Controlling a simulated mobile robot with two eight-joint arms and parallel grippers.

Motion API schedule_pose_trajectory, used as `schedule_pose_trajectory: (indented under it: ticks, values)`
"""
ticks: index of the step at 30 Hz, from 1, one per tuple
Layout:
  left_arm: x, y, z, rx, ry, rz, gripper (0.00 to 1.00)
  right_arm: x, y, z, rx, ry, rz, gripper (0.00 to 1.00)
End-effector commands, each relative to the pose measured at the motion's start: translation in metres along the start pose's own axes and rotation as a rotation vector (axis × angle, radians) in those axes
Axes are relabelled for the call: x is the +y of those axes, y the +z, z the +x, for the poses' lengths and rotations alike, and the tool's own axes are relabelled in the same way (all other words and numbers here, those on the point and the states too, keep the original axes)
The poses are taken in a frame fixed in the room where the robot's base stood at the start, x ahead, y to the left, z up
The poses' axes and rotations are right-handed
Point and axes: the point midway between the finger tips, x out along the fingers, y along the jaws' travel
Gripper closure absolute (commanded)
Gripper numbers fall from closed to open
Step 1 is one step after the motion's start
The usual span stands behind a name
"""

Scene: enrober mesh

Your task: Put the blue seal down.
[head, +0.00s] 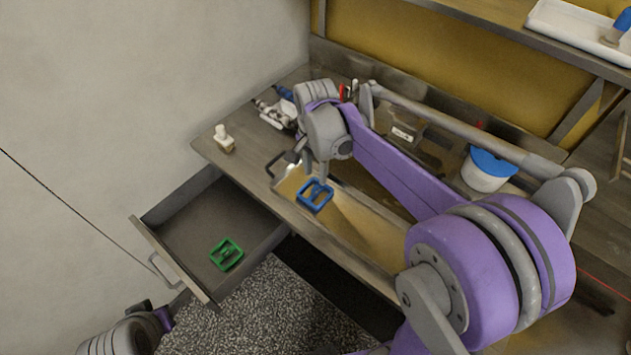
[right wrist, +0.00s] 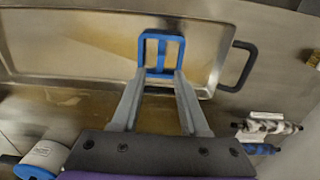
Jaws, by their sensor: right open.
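The blue seal (head: 314,195) is a small rectangular frame with a crossbar. It is at the near left end of a shallow metal tray (head: 361,238) on the bench. In the right wrist view the seal (right wrist: 163,34) lies just beyond and between my fingertips, over the tray's rim area. My right gripper (head: 319,178) is above the seal, pointing down, with its jaws open. In the right wrist view its two fingers (right wrist: 160,76) are apart; I cannot tell whether they touch the seal. Part of my left arm shows at the lower left, without its fingers.
An open drawer (head: 180,217) holds a green frame-shaped piece (head: 226,254). A white fitting (head: 224,139) stands on the bench's left corner. A white tub with a blue lid (head: 487,168) stands at the right. A tray (head: 574,28) is on the shelf above.

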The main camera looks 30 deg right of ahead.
Motion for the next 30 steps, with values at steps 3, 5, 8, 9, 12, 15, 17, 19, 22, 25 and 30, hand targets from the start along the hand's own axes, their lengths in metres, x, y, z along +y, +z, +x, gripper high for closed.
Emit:
schedule_pose_trajectory:
  ticks: [3, 5, 8, 9, 12, 15, 17, 19, 22, 25, 30]
  values:
    - [0.0, -0.003, -0.002, 0.003, 0.0, 0.0, 0.5, 0.0, 0.0, -0.025, 0.0, -0.001, 0.0, 0.56]
    - [0.0, -0.003, -0.002, 0.003, 0.0, 0.0, 0.5, 0.0, 0.0, -0.033, 0.0, -0.001, 0.0, 0.56]
    - [0.0, -0.004, -0.003, 0.004, 0.0, 0.0, 0.5, 0.0, 0.0, -0.043, 0.0, 0.0, 0.0, 0.56]
    - [0.0, -0.004, -0.003, 0.004, 0.0, 0.0, 0.5, 0.0, 0.0, -0.046, 0.001, -0.001, -0.002, 0.56]
    - [0.0, -0.004, -0.003, 0.004, 0.0, 0.0, 0.5, 0.005, 0.006, -0.049, 0.01, -0.016, -0.042, 0.56]
    - [0.0, -0.004, -0.003, 0.004, 0.0, 0.0, 0.5, 0.018, 0.021, -0.049, 0.04, -0.058, -0.162, 0.56]
    - [0.0, -0.004, -0.003, 0.004, 0.0, 0.0, 0.5, 0.029, 0.034, -0.046, 0.072, -0.095, -0.274, 0.56]
    - [0.0, -0.004, -0.003, 0.004, 0.0, 0.0, 0.5, 0.045, 0.051, -0.041, 0.121, -0.143, -0.426, 0.56]
    - [0.0, -0.004, -0.003, 0.004, 0.0, 0.0, 0.5, 0.068, 0.073, -0.029, 0.205, -0.204, -0.647, 0.56]
    - [0.0, -0.004, -0.003, 0.004, 0.0, 0.0, 0.5, 0.087, 0.091, -0.014, 0.291, -0.249, -0.842, 0.56]
    - [0.0, -0.004, -0.003, 0.004, 0.0, 0.0, 0.5, 0.107, 0.11, 0.006, 0.405, -0.288, -1.066, 0.56]
